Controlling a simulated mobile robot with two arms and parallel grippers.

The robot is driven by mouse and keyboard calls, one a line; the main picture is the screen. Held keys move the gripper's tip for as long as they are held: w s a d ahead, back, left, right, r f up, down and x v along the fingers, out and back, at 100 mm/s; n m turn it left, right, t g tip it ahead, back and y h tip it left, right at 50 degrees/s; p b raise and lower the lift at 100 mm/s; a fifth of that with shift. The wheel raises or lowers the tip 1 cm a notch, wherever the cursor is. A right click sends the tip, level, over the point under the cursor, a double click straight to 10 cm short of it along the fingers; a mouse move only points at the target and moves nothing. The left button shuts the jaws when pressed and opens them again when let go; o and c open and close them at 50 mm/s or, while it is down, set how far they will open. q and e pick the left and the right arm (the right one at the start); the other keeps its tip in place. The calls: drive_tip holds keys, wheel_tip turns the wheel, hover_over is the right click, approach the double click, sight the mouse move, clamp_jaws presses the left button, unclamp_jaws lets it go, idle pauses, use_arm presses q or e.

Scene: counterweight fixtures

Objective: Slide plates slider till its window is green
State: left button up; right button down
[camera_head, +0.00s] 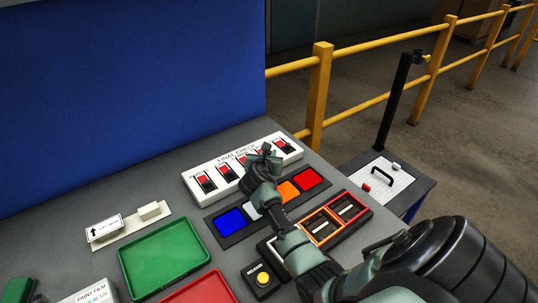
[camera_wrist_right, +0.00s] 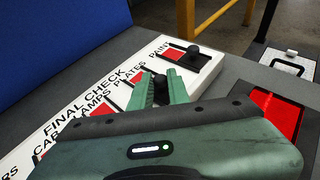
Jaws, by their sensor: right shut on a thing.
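The white FINAL CHECK panel (camera_head: 189,180) lies on the grey table and carries several labelled sliders with red windows. My right gripper (camera_head: 264,152) is over the panel's middle right. In the right wrist view its fingers (camera_wrist_right: 160,88) are shut around the dark knob of the plates slider (camera_wrist_right: 160,80), beside the PLATES label. The plates window (camera_wrist_right: 140,83) shows red, partly hidden by a finger. The paint slider (camera_wrist_right: 192,56), to its right, is free, with a red window. My left gripper is not seen.
Below the panel are a strip with blue (camera_head: 231,222), orange and red squares and an orange-framed tray (camera_head: 321,225). A yellow button (camera_head: 263,279), a green tray (camera_head: 163,256) and a red tray (camera_head: 200,290) lie nearer. A yellow railing (camera_head: 320,95) stands behind the table.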

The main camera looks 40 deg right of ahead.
idle(0.4)
drive_tip(key=w, duration=0.4)
drive_tip(key=shift+w+d+f+b, duration=0.1)
drive_tip(key=shift+w+d+b, duration=0.2)
drive_tip(key=shift+b, duration=0.1)
drive_tip(key=shift+a, duration=0.15)
drive_tip(key=c, duration=1.4)
unclamp_jaws()
drive_tip(key=shift+w, duration=0.15)
